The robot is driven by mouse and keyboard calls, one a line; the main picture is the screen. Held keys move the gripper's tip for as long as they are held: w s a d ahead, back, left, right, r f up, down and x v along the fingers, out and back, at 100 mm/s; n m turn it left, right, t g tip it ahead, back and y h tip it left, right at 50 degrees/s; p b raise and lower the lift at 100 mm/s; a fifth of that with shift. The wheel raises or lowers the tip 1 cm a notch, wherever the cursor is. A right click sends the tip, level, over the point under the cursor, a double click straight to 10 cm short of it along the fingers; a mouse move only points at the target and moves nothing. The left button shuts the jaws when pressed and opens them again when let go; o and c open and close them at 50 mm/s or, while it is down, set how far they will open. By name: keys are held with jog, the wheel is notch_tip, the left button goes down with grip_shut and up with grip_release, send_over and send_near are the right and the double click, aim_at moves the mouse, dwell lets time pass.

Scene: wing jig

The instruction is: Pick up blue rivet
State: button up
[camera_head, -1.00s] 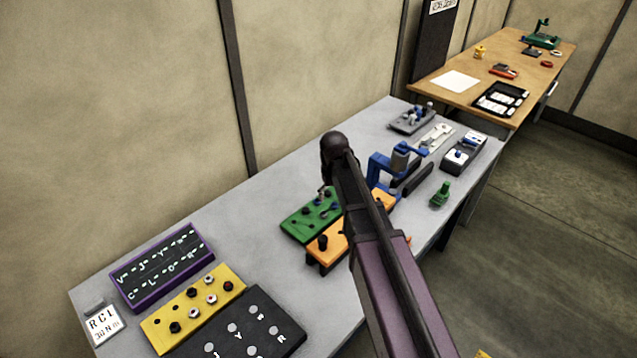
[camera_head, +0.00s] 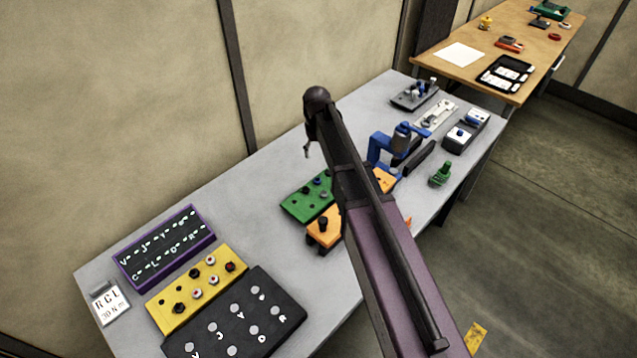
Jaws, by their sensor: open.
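The green block (camera_head: 297,207) lies on the grey table, left of my arm, with several small pegs standing in it. One peg (camera_head: 317,182) in it looks bluish; it may be the blue rivet, but it is too small to be sure. Other small blue pieces show on the grey holder (camera_head: 452,146) at the far right of the table. My arm crosses the middle of the view. Only a small tip of my gripper (camera_head: 307,151) shows, above and behind the green block. It is open, with no object seen in it; most of it is hidden by the arm.
An orange block (camera_head: 326,236) sits partly under my arm, beside a blue clamp (camera_head: 379,148). A green bottle-like piece (camera_head: 440,174) stands near the right edge. Yellow (camera_head: 170,317), black (camera_head: 187,345) and purple-framed (camera_head: 134,285) panels lie front left. The table's back left strip is clear.

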jog(key=b, duration=0.8)
send_over(317, 180)
jog(key=shift+f, duration=4.1)
jog(key=shift+f, duration=0.1)
jog(key=shift+w+f+b, duration=0.1)
jog(key=shift+f+b, duration=2.4)
jog(key=shift+b, duration=0.05)
jog(key=c, duration=1)
